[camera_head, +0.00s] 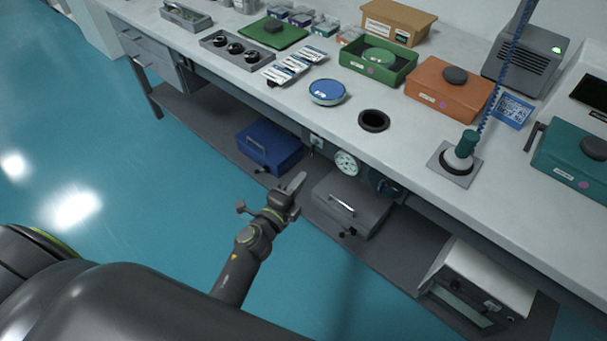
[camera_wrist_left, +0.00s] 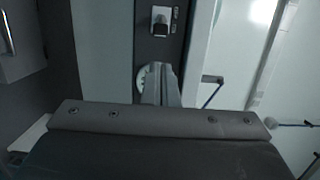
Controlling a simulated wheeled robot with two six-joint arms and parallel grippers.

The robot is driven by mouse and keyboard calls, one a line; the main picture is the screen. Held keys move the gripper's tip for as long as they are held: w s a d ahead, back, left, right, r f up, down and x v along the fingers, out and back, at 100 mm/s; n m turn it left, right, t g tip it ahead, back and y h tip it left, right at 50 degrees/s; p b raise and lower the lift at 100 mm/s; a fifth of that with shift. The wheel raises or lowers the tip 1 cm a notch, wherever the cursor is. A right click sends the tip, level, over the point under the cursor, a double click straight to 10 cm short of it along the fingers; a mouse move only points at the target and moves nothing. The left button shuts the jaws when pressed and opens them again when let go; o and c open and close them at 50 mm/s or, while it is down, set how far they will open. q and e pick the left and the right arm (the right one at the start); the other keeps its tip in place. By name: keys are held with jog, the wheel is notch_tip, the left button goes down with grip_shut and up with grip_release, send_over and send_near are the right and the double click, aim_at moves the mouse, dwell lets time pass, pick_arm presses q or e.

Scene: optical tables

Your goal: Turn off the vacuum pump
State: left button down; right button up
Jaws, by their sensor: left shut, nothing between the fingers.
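My left gripper (camera_head: 297,183) is shut and empty, in front of the lower shelf under the bench. In the left wrist view its closed fingers (camera_wrist_left: 160,84) point at a dark panel. A small switch plate with a black knob or rocker (camera_wrist_left: 160,22) is on that panel, beyond the fingertips; its position is too small to read. It seems to be the small plate under the bench edge (camera_head: 316,142) in the head view. A round white gauge (camera_head: 345,162) is right of it, partly hidden by the fingers in the wrist view (camera_wrist_left: 141,82). No pump is clearly identifiable. My right gripper is not in view.
A blue case (camera_head: 268,147) and a grey case with a handle (camera_head: 352,207) are on the lower shelf (camera_head: 205,115). A white-topped instrument (camera_head: 480,285) is at the right. The bench top (camera_head: 300,100) overhangs, carrying trays and boxes. The floor (camera_head: 120,190) is clear.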

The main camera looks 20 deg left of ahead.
aim_at(313, 151)
pick_arm(q)
jog(key=shift+w+d+b, duration=0.2)
jog(key=shift+w+d, duration=0.05)
jog(key=shift+w, duration=1.15)
jog(key=shift+w+d+b, duration=0.15)
jog(key=shift+w+d, duration=0.05)
jog(key=shift+w, duration=1.25)
jog(key=shift+w+d+b, duration=0.2)
jog(key=shift+w+d, duration=0.05)
jog(key=shift+w, duration=1.15)
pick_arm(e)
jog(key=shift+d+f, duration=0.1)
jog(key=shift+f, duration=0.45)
pick_arm(q)
jog(key=shift+a, duration=0.15)
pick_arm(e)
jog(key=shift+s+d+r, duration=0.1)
pick_arm(q)
jog(key=shift+s+a+m+h, duration=0.1)
jog(key=shift+m+h, duration=0.3)
jog(key=shift+h, duration=0.2)
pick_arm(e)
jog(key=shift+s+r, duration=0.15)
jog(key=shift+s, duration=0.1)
